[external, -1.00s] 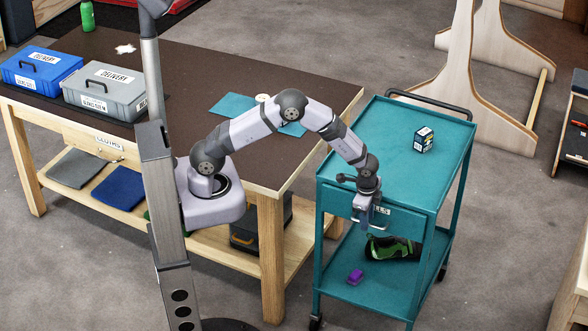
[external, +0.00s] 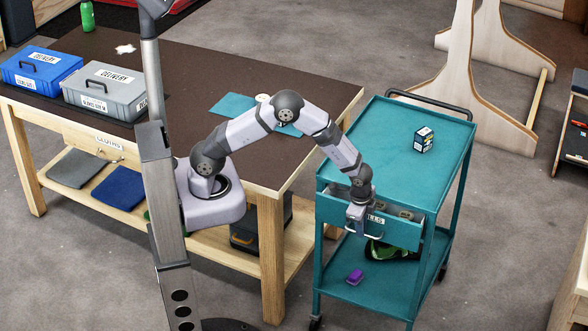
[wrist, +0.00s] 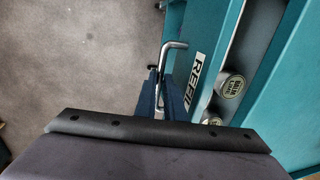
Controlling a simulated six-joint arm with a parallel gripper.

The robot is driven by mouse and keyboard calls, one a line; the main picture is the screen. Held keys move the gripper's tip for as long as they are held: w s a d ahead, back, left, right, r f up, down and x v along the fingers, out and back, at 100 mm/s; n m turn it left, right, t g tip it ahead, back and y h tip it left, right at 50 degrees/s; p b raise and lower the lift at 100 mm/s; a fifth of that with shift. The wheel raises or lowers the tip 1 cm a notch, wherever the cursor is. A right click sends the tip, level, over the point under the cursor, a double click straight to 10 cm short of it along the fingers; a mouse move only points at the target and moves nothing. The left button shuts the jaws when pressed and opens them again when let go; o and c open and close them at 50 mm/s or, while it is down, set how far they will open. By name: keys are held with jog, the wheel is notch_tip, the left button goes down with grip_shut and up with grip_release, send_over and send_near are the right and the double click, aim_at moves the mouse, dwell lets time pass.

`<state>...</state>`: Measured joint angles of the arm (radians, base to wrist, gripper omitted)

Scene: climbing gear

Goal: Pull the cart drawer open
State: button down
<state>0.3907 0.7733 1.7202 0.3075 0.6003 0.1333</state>
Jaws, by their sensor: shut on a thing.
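The teal cart (external: 392,150) stands at the right in the external view. Its drawer (external: 400,234) is partly out toward me, with a label on its front and round tins showing inside. My gripper (external: 361,228) is at the left part of the drawer front, shut on the silver drawer handle (external: 378,236). In the wrist view the bent metal handle (wrist: 167,62) rises beside the dark finger, next to the drawer label (wrist: 196,76). A balm tin (wrist: 231,87) lies in the open drawer. The contact between the fingers and handle is partly hidden.
A small patterned box (external: 423,140) sits on the cart top. The brown-topped workbench (external: 200,110) stands to the left. The floor in front of the drawer is clear.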

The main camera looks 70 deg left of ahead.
jog(key=s+d+b, duration=0.1)
jog(key=s+d, duration=1.4)
jog(key=shift+d+b, duration=0.15)
jog(key=shift+b, duration=0.2)
jog(key=shift+s, duration=0.1)
jog(key=c, duration=1.8)
grip_release()
jog(key=shift+c, duration=0.2)
notch_tip(320, 180, up, 7)
jog(key=shift+s+d+r+b, duration=0.15)
jog(key=shift+s+d+b, duration=0.25)
jog(key=shift+s+d, duration=0.05)
